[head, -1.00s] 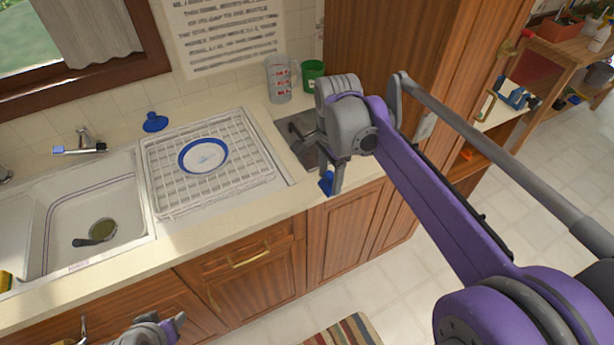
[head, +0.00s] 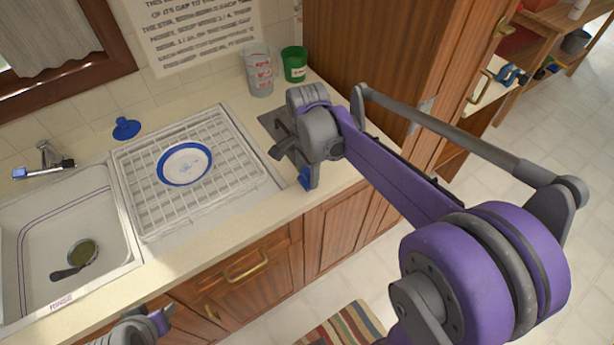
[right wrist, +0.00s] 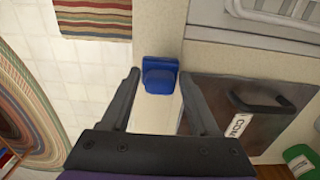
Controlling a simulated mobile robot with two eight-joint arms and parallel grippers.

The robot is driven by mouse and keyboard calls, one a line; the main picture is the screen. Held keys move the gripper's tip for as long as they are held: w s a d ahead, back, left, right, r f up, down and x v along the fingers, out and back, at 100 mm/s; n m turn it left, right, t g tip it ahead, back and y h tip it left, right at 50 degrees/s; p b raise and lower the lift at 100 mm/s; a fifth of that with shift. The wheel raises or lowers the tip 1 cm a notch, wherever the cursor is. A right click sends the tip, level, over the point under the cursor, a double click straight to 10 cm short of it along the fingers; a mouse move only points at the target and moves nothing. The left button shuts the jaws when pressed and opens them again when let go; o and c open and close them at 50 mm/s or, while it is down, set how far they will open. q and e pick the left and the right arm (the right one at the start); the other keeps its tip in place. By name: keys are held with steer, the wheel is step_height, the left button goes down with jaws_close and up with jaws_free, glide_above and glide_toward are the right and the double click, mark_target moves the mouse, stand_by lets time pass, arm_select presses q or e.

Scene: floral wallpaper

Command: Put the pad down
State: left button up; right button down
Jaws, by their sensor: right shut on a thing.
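The pad appears to be a small blue block (right wrist: 160,75). My right gripper (right wrist: 160,84) is shut on it, with the block between the two fingertips in the right wrist view. In the head view the blue pad (head: 304,181) shows at the tip of my right gripper (head: 311,178), by the front edge of the counter (head: 240,218). I cannot tell whether it touches the counter. My left gripper (head: 158,322) is low at the left, partly cut off by the frame, and its jaws are unclear.
A metal plate (right wrist: 230,103) with a dark handle and label lies beside the pad. A white rack (head: 225,130) holds a blue-rimmed plate (head: 186,164). A clear jug (head: 258,75) and green cup (head: 294,65) stand behind. The sink (head: 50,230) is left; a tall wooden cabinet (head: 350,50) is right.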

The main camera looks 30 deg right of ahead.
mark_target(308, 171)
steer(key=shift+f, duration=1)
steer(key=shift+f, duration=0.15)
steer(key=shift+c, duration=0.7)
jaws_free()
step_height(308, 171, up, 12)
steer(key=shift+f, duration=0.1)
steer(key=shift+s, duration=0.1)
steer(key=s+a+f+n+t, duration=0.2)
steer(key=s+a+f+n, duration=0.1)
steer(key=s+f+n, duration=0.2)
steer(key=s+a+f+n+t, duration=0.3)
steer(key=s+f+n, duration=0.3)
steer(key=s+n, duration=0.3)
steer(key=n, duration=0.3)
steer(key=shift+s+a+f+t, duration=0.15)
steer(key=shift+s+a+t, duration=0.1)
steer(key=shift+a+t, duration=0.1)
